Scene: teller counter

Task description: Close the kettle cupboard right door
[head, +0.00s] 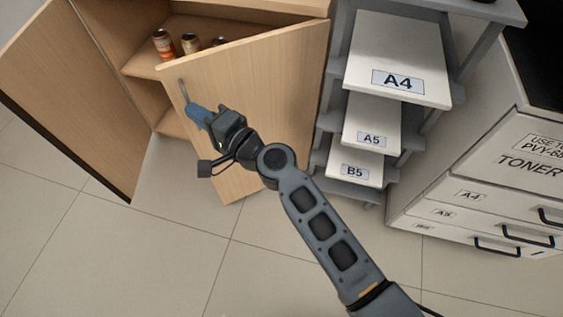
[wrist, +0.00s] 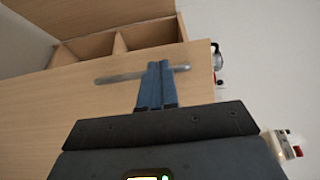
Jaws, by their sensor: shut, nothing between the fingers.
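The kettle cupboard (head: 103,31) stands open at the upper left of the head view. Its right door (head: 265,85) is a light wood panel swung well out, with a thin metal handle (head: 183,90) near its free edge. In the wrist view the door (wrist: 60,110) fills the left, and the handle (wrist: 115,78) runs across it. My gripper (head: 192,108) is shut and empty beside the handle. Its blue fingertips (wrist: 158,68) overlap the handle in the wrist view; I cannot tell whether they touch it.
The left door (head: 70,100) also stands open. Several jars, one of them orange (head: 163,44), stand on the cupboard shelf. A paper rack (head: 400,55) with labelled trays and a drawer cabinet (head: 480,190) stand to the right. The tiled floor (head: 130,260) in front is clear.

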